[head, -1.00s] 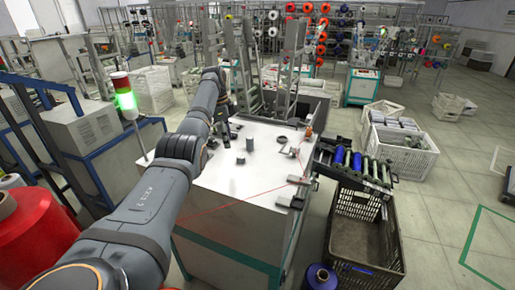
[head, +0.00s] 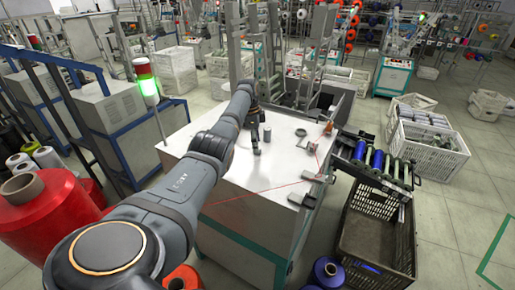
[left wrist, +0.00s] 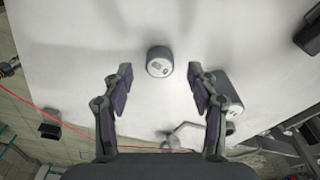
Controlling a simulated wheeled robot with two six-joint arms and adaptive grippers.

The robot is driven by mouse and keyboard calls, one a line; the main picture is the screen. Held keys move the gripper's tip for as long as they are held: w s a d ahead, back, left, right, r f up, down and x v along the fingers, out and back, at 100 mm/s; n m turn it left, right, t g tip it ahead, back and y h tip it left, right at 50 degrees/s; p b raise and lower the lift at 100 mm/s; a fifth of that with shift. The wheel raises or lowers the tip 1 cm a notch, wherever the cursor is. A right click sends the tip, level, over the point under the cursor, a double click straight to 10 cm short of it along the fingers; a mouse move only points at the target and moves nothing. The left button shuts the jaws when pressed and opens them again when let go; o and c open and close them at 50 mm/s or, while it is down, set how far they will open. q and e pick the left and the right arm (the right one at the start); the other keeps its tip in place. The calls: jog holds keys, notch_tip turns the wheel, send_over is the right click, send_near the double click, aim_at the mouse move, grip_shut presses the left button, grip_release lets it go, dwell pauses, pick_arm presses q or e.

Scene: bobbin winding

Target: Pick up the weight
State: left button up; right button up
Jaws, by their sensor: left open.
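A short grey round weight (left wrist: 159,61) stands on the white table top (left wrist: 80,60), seen from above in the left wrist view. My left gripper (left wrist: 160,76) is open and empty over it, and the weight shows between and slightly beyond the fingertips. A taller grey cylinder (left wrist: 228,88) stands beside the right finger and is partly covered by it. In the head view the taller cylinder (head: 267,133) stands close to my left gripper (head: 254,138), with the short weight (head: 257,152) just below it. I cannot tell the gripper's exact height. My right gripper is not in view.
A red thread (head: 262,190) crosses the table to metal guides (head: 313,177) on its right edge. A roller rack with blue bobbins (head: 377,160) and a dark crate (head: 376,235) stand to the right. A signal lamp (head: 146,82) stands at left.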

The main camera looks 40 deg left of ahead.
pick_arm(q)
jog(key=shift+d+f, duration=0.15)
jog(key=shift+f, duration=0.8)
jog(key=shift+w+f, duration=0.15)
jog(key=shift+f, duration=0.1)
grip_shut()
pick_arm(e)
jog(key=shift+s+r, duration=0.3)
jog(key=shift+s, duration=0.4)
pick_arm(q)
jog(key=shift+r, duration=0.1)
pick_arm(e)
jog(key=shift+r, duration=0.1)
